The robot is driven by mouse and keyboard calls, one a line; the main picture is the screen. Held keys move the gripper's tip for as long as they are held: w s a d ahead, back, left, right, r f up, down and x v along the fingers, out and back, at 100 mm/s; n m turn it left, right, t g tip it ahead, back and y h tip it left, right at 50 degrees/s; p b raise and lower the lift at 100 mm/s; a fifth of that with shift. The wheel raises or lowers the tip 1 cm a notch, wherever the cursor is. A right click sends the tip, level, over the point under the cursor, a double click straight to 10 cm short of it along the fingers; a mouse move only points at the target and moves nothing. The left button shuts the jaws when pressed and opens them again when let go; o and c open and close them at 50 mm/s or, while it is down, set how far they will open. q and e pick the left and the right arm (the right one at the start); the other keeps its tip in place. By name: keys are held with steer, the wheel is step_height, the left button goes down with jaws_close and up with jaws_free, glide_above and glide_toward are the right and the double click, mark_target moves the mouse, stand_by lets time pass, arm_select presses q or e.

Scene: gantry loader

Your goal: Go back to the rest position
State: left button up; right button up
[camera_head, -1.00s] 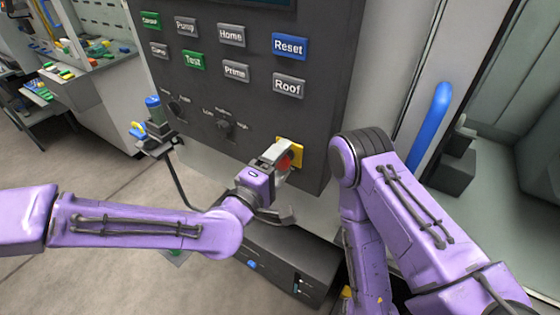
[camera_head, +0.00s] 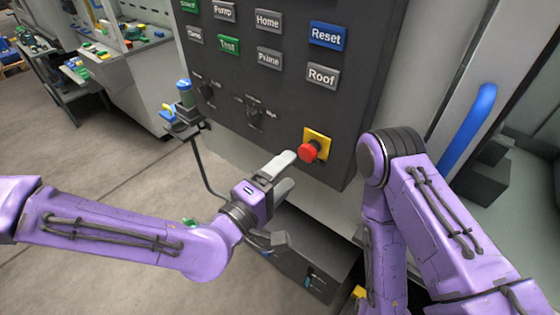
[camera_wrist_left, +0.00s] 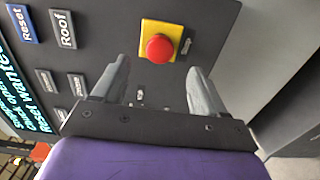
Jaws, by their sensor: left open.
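My left gripper (camera_head: 287,172) is open and empty in the head view, just below and left of the red emergency button (camera_head: 309,152) on its yellow plate. In the left wrist view the two grey fingers (camera_wrist_left: 160,85) stand apart, and the red button (camera_wrist_left: 160,48) shows beyond and between them, not touched. My right arm (camera_head: 425,205) is folded at the right of the head view. Its gripper is not in view.
The dark control panel (camera_head: 290,100) carries several labelled buttons, among them the blue Reset button (camera_head: 327,35), and knobs. A blue handle (camera_head: 468,128) is on the machine at the right. A dark box (camera_head: 310,262) stands below the panel. Floor (camera_head: 110,150) is clear at the left.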

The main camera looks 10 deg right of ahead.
arm_select(q)
steer(key=s+a+f+g+y+b, duration=0.1)
steer(key=s+a+f+g+y, duration=0.3)
steer(key=a+f, duration=0.8)
steer(key=s+a+f+t+y+b, duration=0.15)
steer(key=a+f+y, duration=0.5)
steer(key=f, duration=1.15)
steer(key=s+a+f+g+y+b, duration=0.1)
steer(key=s+a+f+y, duration=0.1)
steer(key=s+a+f, duration=0.2)
steer(key=s+a+f+g+y+b, duration=0.1)
steer(key=s+a+f, duration=0.3)
steer(key=a, duration=0.6)
steer(key=s+a+f+g+y+b, duration=0.1)
steer(key=s+a+f+g+y, duration=0.2)
steer(key=s+a, duration=0.4)
steer(key=shift+s+a+f+m+y, duration=0.2)
steer(key=shift+f+m+y, duration=0.3)
steer(key=shift+f, duration=0.35)
